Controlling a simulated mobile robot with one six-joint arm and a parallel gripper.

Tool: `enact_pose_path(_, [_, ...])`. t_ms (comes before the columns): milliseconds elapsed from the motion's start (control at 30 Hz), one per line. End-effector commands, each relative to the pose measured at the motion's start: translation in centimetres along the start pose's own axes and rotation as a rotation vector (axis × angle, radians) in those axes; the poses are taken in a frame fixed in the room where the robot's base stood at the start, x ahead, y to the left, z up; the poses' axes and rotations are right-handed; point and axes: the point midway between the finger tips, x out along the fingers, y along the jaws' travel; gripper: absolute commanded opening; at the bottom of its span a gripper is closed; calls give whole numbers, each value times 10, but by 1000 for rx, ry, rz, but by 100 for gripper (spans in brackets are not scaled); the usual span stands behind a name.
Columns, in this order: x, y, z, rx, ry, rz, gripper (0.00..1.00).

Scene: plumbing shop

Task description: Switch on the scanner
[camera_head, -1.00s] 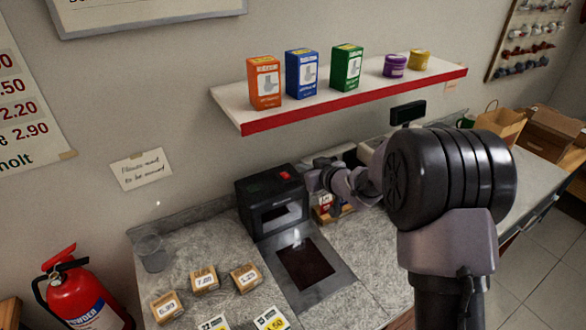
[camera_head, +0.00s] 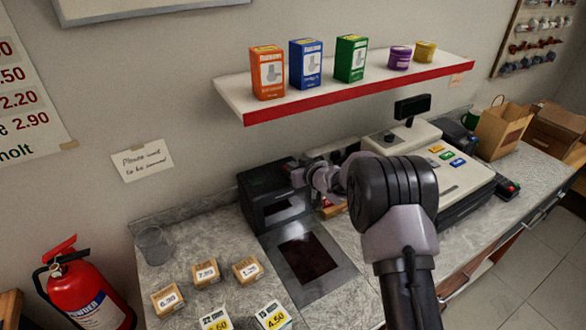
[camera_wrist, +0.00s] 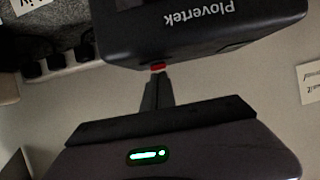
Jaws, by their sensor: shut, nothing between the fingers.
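The scanner (camera_head: 268,212) is a black box on the counter against the wall, with a dark glass plate (camera_head: 308,258) in front of it. My gripper (camera_head: 298,177) is at the top right of the scanner. In the wrist view the scanner body (camera_wrist: 210,30) shows upside down with the word "Plovertek". A small red button (camera_wrist: 157,67) shows on its edge. The shut, empty fingers (camera_wrist: 157,80) end right at this button, partly covering it. I cannot tell whether they touch it. In the head view my gripper hides most of the button.
A cash register (camera_head: 440,165) stands right of my arm. A shelf (camera_head: 350,92) with boxes and tins hangs above. Small priced boxes (camera_head: 206,274) and a glass (camera_head: 153,245) stand on the counter at left. A fire extinguisher (camera_head: 80,290) stands at lower left.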

Motion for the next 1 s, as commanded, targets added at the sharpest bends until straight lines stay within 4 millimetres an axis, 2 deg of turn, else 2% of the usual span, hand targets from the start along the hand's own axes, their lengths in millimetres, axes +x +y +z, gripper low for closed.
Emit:
enact_pose_path(267, [0,0,1,-1,3,0,0])
enact_pose_path(500, [6,0,20,1,90,-2,0])
enact_pose_path(567, [2,-1,11,1,85,-3,0])
enact_pose_path(1000, [-4,-1,-3,1,85,-3,0])
